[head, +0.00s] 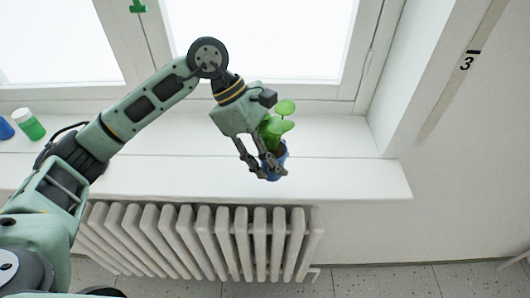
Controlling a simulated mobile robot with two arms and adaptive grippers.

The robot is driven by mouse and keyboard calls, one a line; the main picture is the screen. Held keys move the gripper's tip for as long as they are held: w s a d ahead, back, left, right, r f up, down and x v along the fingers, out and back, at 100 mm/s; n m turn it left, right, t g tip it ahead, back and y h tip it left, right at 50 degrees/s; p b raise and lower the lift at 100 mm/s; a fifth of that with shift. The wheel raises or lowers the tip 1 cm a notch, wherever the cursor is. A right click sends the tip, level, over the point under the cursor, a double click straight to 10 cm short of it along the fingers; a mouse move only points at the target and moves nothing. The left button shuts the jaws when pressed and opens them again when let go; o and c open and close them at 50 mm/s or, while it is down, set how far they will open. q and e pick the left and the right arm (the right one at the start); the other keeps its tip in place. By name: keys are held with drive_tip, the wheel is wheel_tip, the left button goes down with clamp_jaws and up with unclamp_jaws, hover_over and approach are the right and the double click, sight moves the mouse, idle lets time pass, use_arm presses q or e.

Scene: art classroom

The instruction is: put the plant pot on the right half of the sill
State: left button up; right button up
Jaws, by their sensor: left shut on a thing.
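The gripper partly hides the pot. My right gripper is not in view.
A green jar (30,126) with a white lid and a blue jar (5,129) stand at the sill's left end. The sill is bare right of the pot, up to the side wall. A white radiator (200,240) is below the sill.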

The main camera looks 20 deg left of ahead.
use_arm(q)
drive_tip(key=w+d+r+n+t+y, duration=0.25)
drive_tip(key=w+r+n+t, duration=0.35)
drive_tip(key=n, duration=0.6)
drive_tip(key=w+a+f+p, duration=0.1)
drive_tip(key=w+a+f, duration=0.1)
drive_tip(key=a+f, duration=0.1)
drive_tip(key=w+a+f+p, duration=0.2)
drive_tip(key=f, duration=0.1)
drive_tip(key=w+a+f+p, duration=0.1)
drive_tip(key=w+a+f, duration=0.2)
drive_tip(key=f, duration=0.1)
drive_tip(key=shift+a, duration=0.3)
drive_tip(key=shift+f, duration=0.35)
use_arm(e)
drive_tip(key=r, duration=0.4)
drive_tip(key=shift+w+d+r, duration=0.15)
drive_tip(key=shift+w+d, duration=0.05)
